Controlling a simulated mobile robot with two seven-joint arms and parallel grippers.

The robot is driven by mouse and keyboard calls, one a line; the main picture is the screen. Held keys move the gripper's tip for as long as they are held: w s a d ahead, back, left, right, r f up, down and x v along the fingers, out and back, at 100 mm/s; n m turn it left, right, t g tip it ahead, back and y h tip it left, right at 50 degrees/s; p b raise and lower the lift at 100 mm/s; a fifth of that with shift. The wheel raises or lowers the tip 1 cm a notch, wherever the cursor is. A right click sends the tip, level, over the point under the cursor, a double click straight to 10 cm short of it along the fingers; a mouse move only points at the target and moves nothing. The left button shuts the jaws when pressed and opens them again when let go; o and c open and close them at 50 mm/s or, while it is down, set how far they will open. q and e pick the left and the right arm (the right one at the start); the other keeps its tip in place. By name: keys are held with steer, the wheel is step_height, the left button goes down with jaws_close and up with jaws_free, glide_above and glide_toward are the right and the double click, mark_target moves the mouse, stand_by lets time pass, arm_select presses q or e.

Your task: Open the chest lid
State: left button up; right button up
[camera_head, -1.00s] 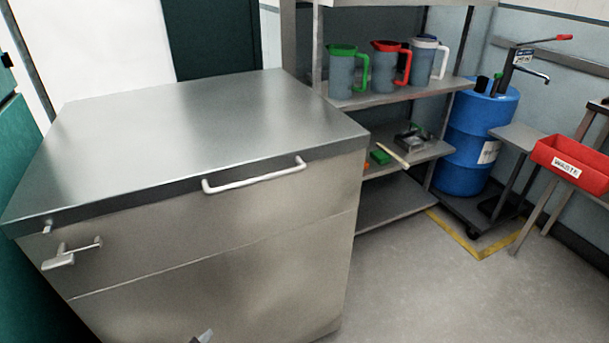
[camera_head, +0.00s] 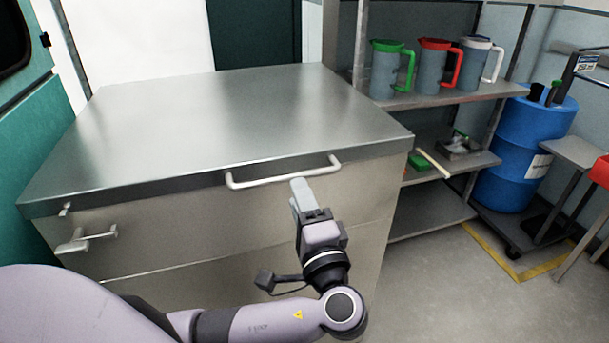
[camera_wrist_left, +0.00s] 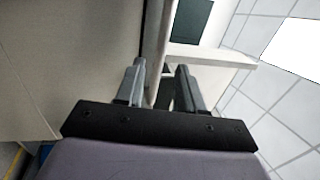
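The chest (camera_head: 150,245) is a large steel box, and its flat steel lid (camera_head: 230,110) lies closed on top. A pale bar handle (camera_head: 285,181) runs along the lid's front edge. My left gripper (camera_head: 299,187) points up just below the right part of this handle. I cannot tell whether the fingers touch the handle. A small latch-like lever (camera_head: 85,240) sits at the chest's front left. My right gripper is not in view.
A shelf rack (camera_head: 430,98) with several jugs stands to the right of the chest. A blue barrel (camera_head: 525,150) stands further right on a low dolly. A teal cabinet (camera_head: 40,115) is at the left. The floor (camera_head: 440,285) at the front right is clear.

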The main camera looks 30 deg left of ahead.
mark_target(291, 177)
arm_select(q)
steer(key=x, duration=0.6)
steer(key=shift+p, duration=0.3)
jaws_close()
